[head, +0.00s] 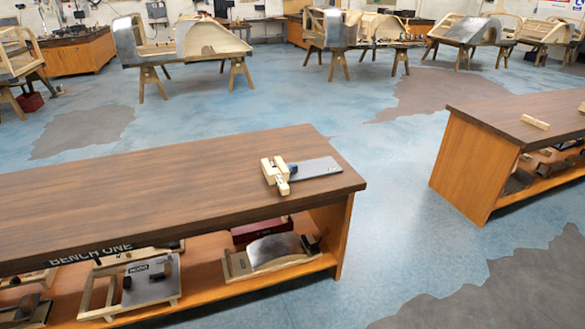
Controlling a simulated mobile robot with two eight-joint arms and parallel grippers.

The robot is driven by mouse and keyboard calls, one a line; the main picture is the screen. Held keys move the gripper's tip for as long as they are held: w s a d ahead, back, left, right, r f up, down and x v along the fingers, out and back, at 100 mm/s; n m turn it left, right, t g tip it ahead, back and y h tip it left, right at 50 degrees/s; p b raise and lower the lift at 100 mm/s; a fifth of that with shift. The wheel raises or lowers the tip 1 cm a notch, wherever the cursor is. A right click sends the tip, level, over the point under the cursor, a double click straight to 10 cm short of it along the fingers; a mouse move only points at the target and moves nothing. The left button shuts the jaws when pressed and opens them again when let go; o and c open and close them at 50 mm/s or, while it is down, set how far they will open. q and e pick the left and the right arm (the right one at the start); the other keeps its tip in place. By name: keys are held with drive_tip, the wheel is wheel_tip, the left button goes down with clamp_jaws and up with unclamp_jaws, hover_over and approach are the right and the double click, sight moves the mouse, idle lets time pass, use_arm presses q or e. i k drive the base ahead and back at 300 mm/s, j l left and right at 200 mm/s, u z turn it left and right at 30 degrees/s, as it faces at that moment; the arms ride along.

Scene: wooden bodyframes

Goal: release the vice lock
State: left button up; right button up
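A small vice (277,174) with pale wooden blocks and a dark blue part sits near the right end of the dark-topped wooden bench (150,190). A flat grey metal plate (316,168) lies beside it on the bench top, touching or close to its right side. Which part is the lock, and whether it is engaged, is too small to tell. Neither of my grippers shows in the head view.
The bench's lower shelf holds a framed panel (143,280), a curved metal piece (275,250) and a dark red box (262,231). A second bench (480,150) stands at right, with clear floor (400,215) between. Wooden bodyframes (190,45) on trestles stand behind.

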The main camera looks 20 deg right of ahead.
sight(294, 168)
drive_tip(key=i+l, duration=0.55)
drive_tip(key=i, duration=0.15)
drive_tip(key=i+l, duration=1.15)
drive_tip(key=i, duration=0.2)
